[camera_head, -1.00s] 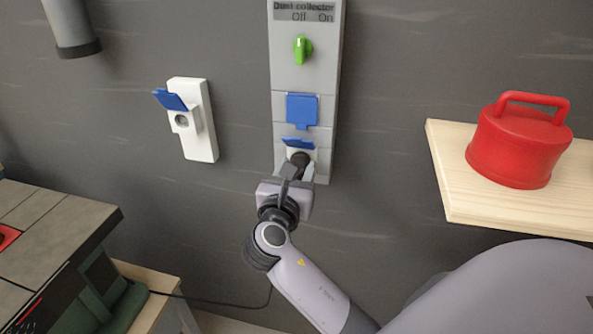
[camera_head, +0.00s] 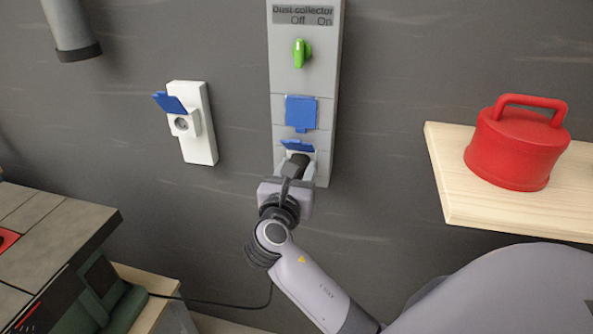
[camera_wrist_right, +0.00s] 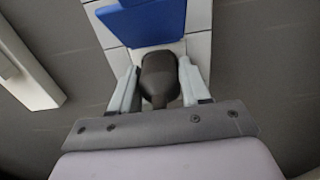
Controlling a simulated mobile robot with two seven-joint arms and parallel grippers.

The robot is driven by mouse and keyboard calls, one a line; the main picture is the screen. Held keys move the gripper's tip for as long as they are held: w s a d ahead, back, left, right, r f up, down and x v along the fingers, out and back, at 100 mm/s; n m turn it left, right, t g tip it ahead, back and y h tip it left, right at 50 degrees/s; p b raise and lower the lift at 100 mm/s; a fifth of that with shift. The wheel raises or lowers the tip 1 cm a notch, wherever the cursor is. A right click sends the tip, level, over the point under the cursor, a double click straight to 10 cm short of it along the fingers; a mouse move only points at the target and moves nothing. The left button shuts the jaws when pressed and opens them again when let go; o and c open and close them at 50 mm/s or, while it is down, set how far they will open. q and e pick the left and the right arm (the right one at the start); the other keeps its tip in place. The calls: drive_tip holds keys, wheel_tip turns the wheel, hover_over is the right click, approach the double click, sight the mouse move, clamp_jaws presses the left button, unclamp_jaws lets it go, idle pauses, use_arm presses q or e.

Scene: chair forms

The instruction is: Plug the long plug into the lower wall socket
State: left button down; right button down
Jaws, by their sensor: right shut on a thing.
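The long plug (camera_head: 297,163) is dark and sits at the lower socket (camera_head: 297,147) of the grey wall panel, under its raised blue lid. I cannot tell how deep it sits. My right gripper (camera_head: 296,170) is shut on the plug. In the right wrist view the plug (camera_wrist_right: 161,80) lies between the two pale fingers of the right gripper (camera_wrist_right: 159,88), with the blue lid (camera_wrist_right: 145,20) just beyond it. The plug's front end and the socket opening are hidden. My left gripper is not in view.
A closed blue cover (camera_head: 301,112) and a green switch (camera_head: 300,53) are higher on the panel. A white wall socket (camera_head: 192,122) with a raised lid is to the left. A red canister (camera_head: 518,142) stands on a wooden shelf (camera_head: 480,208) at right. A dark cable (camera_head: 225,303) hangs below.

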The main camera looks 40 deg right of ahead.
drive_tip(key=shift+d, duration=0.15)
drive_tip(key=shift+c, duration=2.3)
unclamp_jaws()
drive_tip(key=shift+w, duration=0.1)
drive_tip(key=shift+f, duration=0.1)
